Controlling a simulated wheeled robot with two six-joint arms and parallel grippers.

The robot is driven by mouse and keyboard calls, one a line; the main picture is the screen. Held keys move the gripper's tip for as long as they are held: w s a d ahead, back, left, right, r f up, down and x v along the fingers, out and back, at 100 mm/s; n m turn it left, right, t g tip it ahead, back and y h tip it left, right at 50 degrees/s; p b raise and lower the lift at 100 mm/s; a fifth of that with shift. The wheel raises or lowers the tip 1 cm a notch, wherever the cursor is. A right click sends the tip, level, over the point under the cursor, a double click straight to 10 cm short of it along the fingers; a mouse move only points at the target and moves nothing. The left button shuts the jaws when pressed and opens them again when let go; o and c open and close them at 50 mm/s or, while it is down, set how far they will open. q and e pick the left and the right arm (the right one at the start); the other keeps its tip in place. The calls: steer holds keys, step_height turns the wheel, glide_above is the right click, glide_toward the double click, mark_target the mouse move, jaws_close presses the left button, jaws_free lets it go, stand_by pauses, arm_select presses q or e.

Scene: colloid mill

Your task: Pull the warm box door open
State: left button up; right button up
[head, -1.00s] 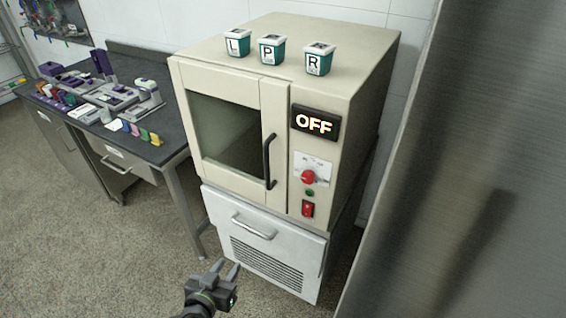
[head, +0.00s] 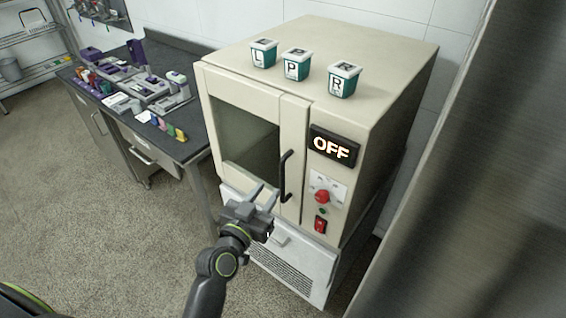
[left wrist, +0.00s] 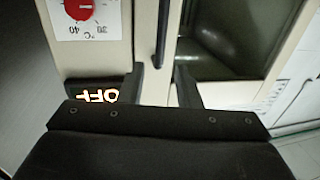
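The warm box door (head: 293,122) is cream with a dark window and looks shut in the head view. Its black upright handle (head: 285,177) is on the door's right side. My left gripper (head: 266,192) is open, its fingers pointing up toward the door just left of the handle's lower part in the picture. In the left wrist view, which is upside down, the handle (left wrist: 162,35) shows between and beyond the two spread fingertips (left wrist: 159,87). No contact is visible. My right gripper is out of view.
The warm box has a lit OFF display (head: 333,147), a red dial (head: 322,196) and a red switch (head: 320,224). A dark bench (head: 190,146) stands left; a metal panel (head: 480,190) rises at right.

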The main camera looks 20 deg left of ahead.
mark_target(281, 171)
arm_select(q)
steer(key=w+p, duration=0.1)
steer(key=w, duration=0.4)
steer(key=w+d+p, duration=0.1)
steer(key=w, duration=0.2)
steer(key=shift+d+p, duration=0.1)
steer(key=shift+p, duration=0.2)
steer(key=shift+w+d, duration=0.1)
steer(key=shift+w, duration=0.65)
steer(key=shift+c, duration=0.3)
jaws_close()
